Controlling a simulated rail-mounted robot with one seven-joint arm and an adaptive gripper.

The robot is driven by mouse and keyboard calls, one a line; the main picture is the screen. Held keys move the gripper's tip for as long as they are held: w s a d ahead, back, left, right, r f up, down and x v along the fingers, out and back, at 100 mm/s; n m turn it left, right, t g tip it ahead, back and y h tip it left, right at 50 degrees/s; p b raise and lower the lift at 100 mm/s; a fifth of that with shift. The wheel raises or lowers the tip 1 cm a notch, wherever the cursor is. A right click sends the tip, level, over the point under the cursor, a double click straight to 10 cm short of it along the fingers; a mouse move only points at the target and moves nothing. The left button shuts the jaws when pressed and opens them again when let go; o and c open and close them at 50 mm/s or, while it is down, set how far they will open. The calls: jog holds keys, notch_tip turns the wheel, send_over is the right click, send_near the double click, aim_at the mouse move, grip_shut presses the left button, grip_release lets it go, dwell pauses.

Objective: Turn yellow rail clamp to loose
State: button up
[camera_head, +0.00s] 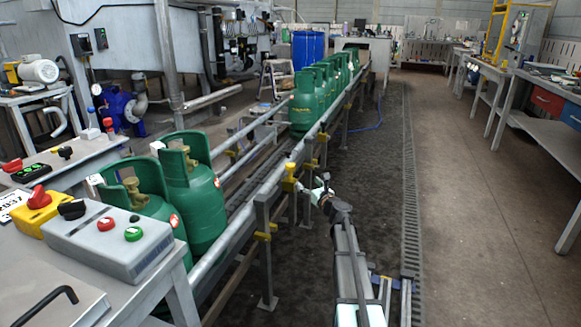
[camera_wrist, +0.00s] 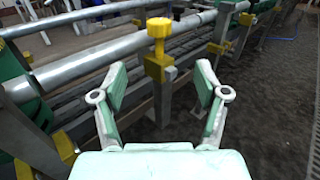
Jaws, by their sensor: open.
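The yellow rail clamp (camera_head: 290,177) sits on the near side rail of the conveyor, on top of a grey post. In the wrist view the clamp (camera_wrist: 159,38) has a ribbed yellow knob on top and a yellow block below, around the metal post. My gripper (camera_head: 323,190) is just right of the clamp in the head view. In the wrist view my gripper (camera_wrist: 164,84) is open, with its two pale green fingers apart on either side of the post. The clamp's knob lies beyond the fingertips, and nothing is held between them.
The near guide rail (camera_wrist: 100,65) runs across behind the fingers. Another yellow clamp (camera_wrist: 247,19) is on a post to the right. Green gas cylinders (camera_head: 195,190) stand on the conveyor, with more farther back. A control box (camera_head: 105,240) is at front left. The right floor is clear.

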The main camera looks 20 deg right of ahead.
aim_at(293, 168)
jog(key=w+b, duration=0.1)
jog(key=w, duration=0.4)
jog(key=w+b, duration=0.2)
jog(key=w, duration=0.4)
jog(key=w+b, duration=0.1)
jog(key=w, duration=0.5)
jog(key=shift+w+a+f, duration=0.1)
jog(key=shift+w+a, duration=0.05)
jog(key=shift+a, duration=0.25)
jog(key=shift+c, duration=0.3)
jog(key=c, duration=1.1)
